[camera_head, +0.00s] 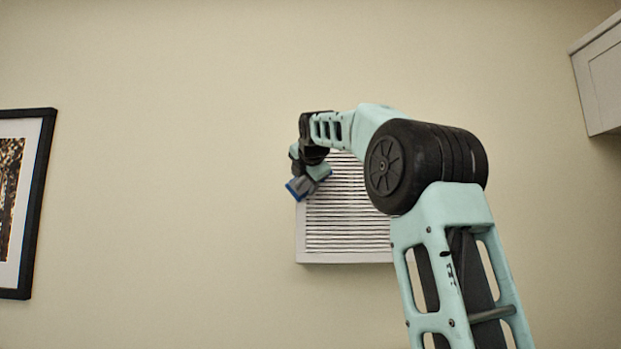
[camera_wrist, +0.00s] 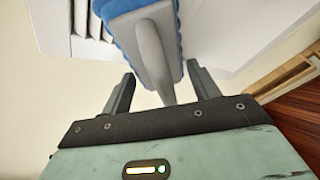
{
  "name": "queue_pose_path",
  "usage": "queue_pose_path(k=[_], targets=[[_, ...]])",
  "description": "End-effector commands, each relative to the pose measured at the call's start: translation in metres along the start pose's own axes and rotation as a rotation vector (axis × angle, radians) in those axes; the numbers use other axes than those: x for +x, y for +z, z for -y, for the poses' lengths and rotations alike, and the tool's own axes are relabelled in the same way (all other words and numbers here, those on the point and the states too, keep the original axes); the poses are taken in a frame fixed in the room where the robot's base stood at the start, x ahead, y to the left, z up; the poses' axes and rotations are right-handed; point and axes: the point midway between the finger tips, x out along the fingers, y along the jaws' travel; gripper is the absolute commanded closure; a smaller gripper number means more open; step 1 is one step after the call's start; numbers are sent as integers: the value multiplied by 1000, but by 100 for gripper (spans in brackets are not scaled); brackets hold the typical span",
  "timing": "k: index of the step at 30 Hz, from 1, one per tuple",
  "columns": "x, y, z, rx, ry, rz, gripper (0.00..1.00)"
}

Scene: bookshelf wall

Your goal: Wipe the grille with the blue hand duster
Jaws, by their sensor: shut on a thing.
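The white slatted grille (camera_head: 346,222) is on the wall, partly hidden by my arm in the head view. Its slats (camera_wrist: 88,22) show at the top left of the wrist view. My gripper (camera_wrist: 163,88) is shut on the grey handle of the blue hand duster (camera_wrist: 155,62). The duster's blue pad faces away from my gripper, towards the grille. In the head view the duster (camera_head: 300,187) is at the grille's left edge, upper half, tilted. I cannot tell whether the pad touches the slats.
A dark-framed picture (camera_head: 32,205) hangs on the wall at the far left. A pale cabinet (camera_head: 602,80) juts in at the top right. The wall between the picture and the grille is bare. A brown wooden surface (camera_wrist: 300,112) shows at the right of the wrist view.

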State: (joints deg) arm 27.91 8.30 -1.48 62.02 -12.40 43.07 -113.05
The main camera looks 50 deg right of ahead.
Motion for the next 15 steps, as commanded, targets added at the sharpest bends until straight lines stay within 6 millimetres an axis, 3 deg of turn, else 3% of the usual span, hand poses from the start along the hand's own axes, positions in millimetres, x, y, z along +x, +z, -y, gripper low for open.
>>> queue_pose_path(k=[8, 15], targets=[[1, -1, 0, -1, -1, -1, 58], [-15, -9, 5, -1, 1, -1, 58]])
